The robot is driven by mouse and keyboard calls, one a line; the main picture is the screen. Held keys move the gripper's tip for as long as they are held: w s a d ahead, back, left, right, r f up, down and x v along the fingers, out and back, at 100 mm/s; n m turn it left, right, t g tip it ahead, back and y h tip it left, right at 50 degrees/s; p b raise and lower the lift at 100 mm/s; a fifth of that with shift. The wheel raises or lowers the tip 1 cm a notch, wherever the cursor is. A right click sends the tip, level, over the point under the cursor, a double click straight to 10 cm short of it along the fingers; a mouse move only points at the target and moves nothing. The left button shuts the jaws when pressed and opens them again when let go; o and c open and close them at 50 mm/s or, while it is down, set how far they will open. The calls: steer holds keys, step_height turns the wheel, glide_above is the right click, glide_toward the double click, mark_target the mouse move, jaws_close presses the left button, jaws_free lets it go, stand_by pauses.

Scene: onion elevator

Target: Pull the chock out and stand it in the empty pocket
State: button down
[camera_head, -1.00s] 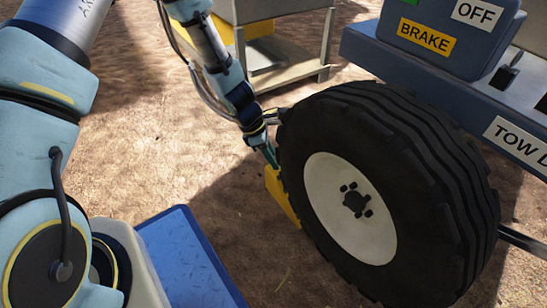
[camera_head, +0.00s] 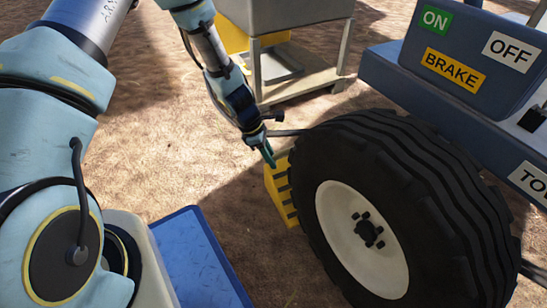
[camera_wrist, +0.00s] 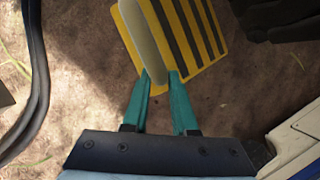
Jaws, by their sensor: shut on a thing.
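The chock (camera_head: 281,192) is a yellow block with black stripes on the ground at the left side of the tyre. My gripper (camera_head: 267,154) is shut on a pale upright grip on it; in the wrist view the teal fingers (camera_wrist: 159,76) pinch this grip from both sides. The chock's striped face (camera_wrist: 195,35) also shows there, with a strip of ground between it and the dark tyre. In the head view the tyre overlaps the chock's right edge. I cannot make out the empty pocket.
The black tyre (camera_head: 425,165) with its white hub (camera_head: 360,240) stands close on the right. Above it are a blue frame and a control box (camera_head: 465,50) marked ON, OFF and BRAKE. A grey stand (camera_head: 300,85) and a yellow object (camera_head: 235,36) are behind. Bare ground lies left.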

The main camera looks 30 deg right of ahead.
steer(key=shift+w, duration=0.3)
steer(key=c, duration=1)
jaws_free()
steer(key=o, duration=0.4)
steer(key=shift+s, duration=0.2)
steer(key=shift+r, duration=0.1)
steer(key=p+v, duration=0.5)
steer(key=v, duration=0.5)
steer(key=shift+w+r, duration=0.1)
steer(key=shift+r, duration=0.2)
